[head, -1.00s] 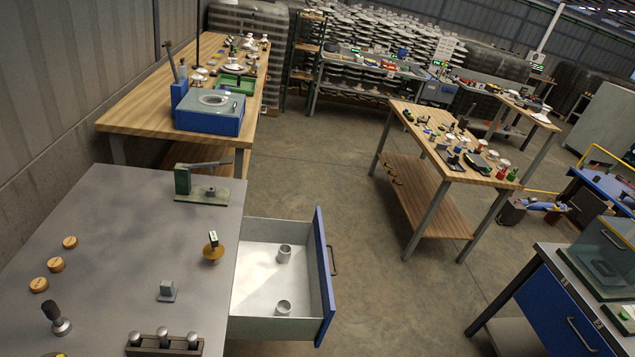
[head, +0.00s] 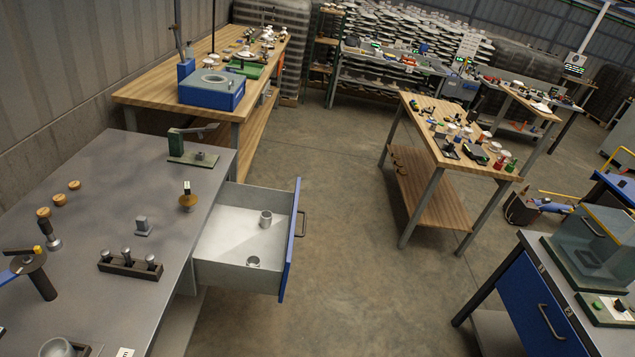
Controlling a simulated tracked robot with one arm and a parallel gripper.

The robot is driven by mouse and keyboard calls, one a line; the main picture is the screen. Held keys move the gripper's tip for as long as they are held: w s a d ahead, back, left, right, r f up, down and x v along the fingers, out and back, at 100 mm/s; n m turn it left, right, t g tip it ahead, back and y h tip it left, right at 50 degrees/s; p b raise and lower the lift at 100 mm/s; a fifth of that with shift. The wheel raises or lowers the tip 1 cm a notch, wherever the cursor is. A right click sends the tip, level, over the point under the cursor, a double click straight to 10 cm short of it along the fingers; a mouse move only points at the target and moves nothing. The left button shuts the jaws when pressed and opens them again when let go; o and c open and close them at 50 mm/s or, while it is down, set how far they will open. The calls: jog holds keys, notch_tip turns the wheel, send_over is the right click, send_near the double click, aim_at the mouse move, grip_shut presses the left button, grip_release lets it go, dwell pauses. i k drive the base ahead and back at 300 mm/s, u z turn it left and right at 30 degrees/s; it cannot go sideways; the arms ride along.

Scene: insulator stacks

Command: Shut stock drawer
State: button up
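The stock drawer (head: 240,273) is pulled out to the right from under the grey-topped bench (head: 110,195) at the left. It has a blue front panel (head: 291,240) with a dark bar handle (head: 301,224) on its outer face. Two small grey metal cups, one farther back (head: 265,219) and one nearer (head: 253,262), stand inside on the pale drawer floor. My gripper is out of the picture, so its fingers and anything in them are hidden.
Open concrete floor (head: 340,220) lies right of the drawer. A wooden table (head: 430,136) stands beyond it. A bench with a blue cabinet drawer (head: 537,306) is at the lower right. A long wooden workbench (head: 150,91) runs along the left wall.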

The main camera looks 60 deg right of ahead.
aim_at(232, 233)
jog(key=z, duration=0.05)
jog(key=k, duration=0.35)
jog(key=z, duration=1.35)
jog(key=i, duration=1)
jog(key=u, duration=0.05)
jog(key=k, duration=0.55)
jog(key=z, duration=0.5)
jog(key=i, duration=1.3)
jog(key=u, duration=0.55)
